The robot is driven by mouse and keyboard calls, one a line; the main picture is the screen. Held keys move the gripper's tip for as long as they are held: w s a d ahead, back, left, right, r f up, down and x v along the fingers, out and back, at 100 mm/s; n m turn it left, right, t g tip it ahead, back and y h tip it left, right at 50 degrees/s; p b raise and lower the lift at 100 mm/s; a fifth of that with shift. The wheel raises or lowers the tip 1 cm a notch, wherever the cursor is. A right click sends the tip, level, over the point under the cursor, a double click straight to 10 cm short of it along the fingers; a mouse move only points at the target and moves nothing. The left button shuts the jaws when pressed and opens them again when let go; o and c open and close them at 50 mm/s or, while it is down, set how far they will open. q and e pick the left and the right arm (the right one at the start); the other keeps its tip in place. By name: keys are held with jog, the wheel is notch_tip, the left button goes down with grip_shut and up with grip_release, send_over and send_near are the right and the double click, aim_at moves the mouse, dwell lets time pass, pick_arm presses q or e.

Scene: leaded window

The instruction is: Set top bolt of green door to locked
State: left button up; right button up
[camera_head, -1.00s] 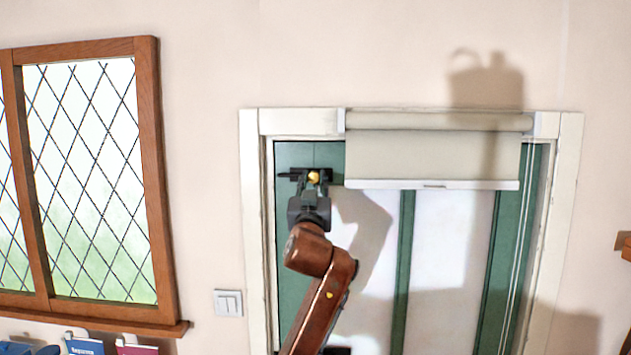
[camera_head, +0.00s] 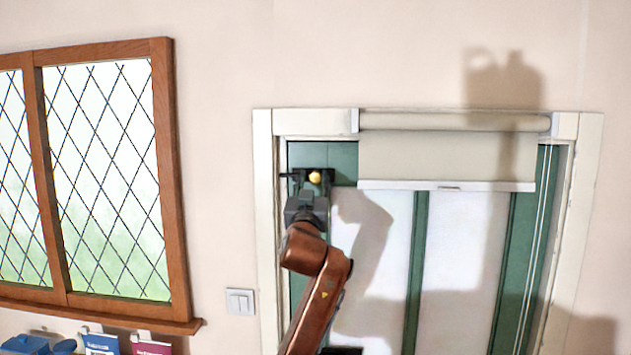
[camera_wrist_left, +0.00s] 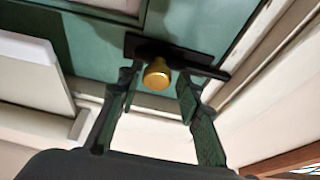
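The green door (camera_head: 338,157) has pale panels and stands in a white frame. Its top bolt is a dark bar with a brass knob (camera_head: 315,177) near the door's upper left corner; the knob also shows in the left wrist view (camera_wrist_left: 157,75). The dark bar (camera_wrist_left: 175,54) reaches toward the frame in the wrist view. My left gripper (camera_head: 314,186) is at the bolt. In the wrist view its two fingers (camera_wrist_left: 155,95) are apart, with the knob between them and a gap to the right finger; contact on the left is unclear. My right gripper is not in view.
A rolled blind (camera_head: 447,155) hangs over the door's upper part, just right of the bolt. A light switch (camera_head: 240,301) is on the wall left of the frame. A leaded window (camera_head: 108,180) is further left, with books (camera_head: 100,344) below.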

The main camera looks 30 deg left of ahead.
pick_arm(q)
jog(key=shift+o, duration=0.5)
jog(key=shift+d, duration=0.1)
jog(key=shift+s+f, duration=0.1)
jog(key=v, duration=1.1)
jog(key=shift+s, duration=0.35)
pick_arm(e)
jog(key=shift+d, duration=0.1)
pick_arm(q)
jog(key=shift+d+f, duration=0.15)
